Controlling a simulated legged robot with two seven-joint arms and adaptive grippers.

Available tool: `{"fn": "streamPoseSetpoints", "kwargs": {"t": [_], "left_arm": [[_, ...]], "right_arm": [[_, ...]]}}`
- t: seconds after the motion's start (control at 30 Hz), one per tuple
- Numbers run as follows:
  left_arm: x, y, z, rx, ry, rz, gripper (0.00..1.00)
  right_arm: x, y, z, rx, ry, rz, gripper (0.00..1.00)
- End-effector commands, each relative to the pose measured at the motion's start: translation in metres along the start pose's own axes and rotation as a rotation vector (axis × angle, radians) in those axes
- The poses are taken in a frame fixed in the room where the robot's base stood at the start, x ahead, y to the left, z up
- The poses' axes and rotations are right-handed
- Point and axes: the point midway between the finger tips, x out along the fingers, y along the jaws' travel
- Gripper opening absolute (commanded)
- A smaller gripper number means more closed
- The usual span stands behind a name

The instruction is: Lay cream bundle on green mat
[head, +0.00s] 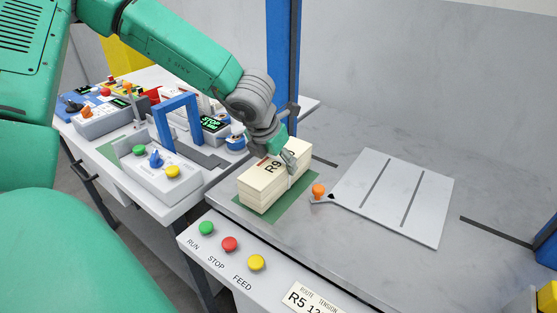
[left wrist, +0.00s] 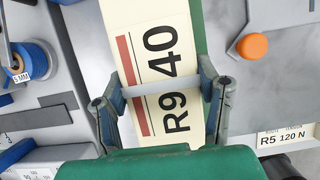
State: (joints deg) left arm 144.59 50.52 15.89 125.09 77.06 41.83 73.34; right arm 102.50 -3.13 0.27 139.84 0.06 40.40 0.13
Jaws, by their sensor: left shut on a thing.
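The cream bundle (head: 262,188) is a stack with a pale band and a label on top. It is over the green mat (head: 290,206), and the mat shows along its right and front sides. I cannot tell whether the bundle touches the mat. My left gripper (head: 283,160) is shut on the bundle from above. In the left wrist view the bundle (left wrist: 150,35) lies between the two fingers, its label reading "R9 40", and a strip of green mat (left wrist: 216,30) shows beside it. My right gripper is not in view.
A grey plate (head: 390,195) with an orange knob (head: 318,190) lies right of the mat. A blue post (head: 283,70) stands behind. A front panel has green, red and yellow buttons (head: 229,244). A cluttered bench (head: 185,190) is at left.

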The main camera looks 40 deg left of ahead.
Motion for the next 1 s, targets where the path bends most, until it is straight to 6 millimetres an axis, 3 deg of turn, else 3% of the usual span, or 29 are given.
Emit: {"fn": "streamPoseSetpoints", "kwargs": {"t": [0.9,0.93,1.0], "left_arm": [[0.0078,-0.0007,-0.0018,0.001,-0.004,-0.001,0.05],[0.0079,-0.0007,-0.0018,0.001,-0.004,-0.001,0.61],[0.0074,-0.0006,-0.0016,0.001,-0.004,-0.001,0.82]], "right_arm": [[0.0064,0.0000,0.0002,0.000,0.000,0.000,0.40],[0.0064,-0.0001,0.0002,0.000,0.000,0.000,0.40],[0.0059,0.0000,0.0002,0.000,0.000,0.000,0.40]]}}
